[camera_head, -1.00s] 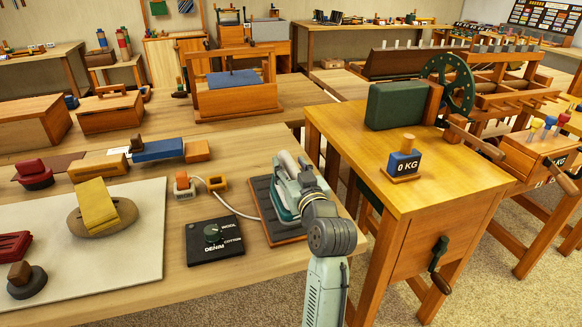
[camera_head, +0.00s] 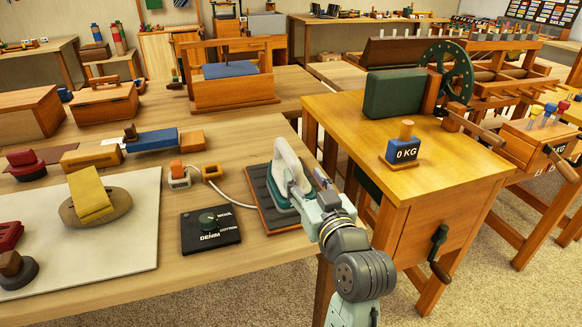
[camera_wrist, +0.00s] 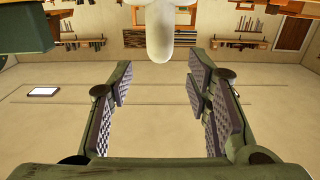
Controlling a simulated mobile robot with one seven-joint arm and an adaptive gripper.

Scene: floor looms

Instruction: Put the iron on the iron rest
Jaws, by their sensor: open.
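The iron (camera_head: 283,187), with a white handle and teal body, sits on the iron rest (camera_head: 257,203), a dark ridged pad with a wooden edge. It looks sole down, but my arm covers part of its right side. My gripper (camera_head: 318,182) is just right of the iron in the head view; its fingertips are partly hard to make out. In the wrist view my gripper (camera_wrist: 160,68) is open with nothing between the fingers. A rounded white part, probably the iron's handle (camera_wrist: 160,32), shows beyond the fingertips, at the top.
A white cord runs from the iron to small orange-topped blocks (camera_head: 179,180). A black dial box (camera_head: 210,232) marked denim, wool and cotton lies left of the rest. A light mat (camera_head: 130,250) lies further left. A wooden stand with a 0 KG weight (camera_head: 402,150) is to the right.

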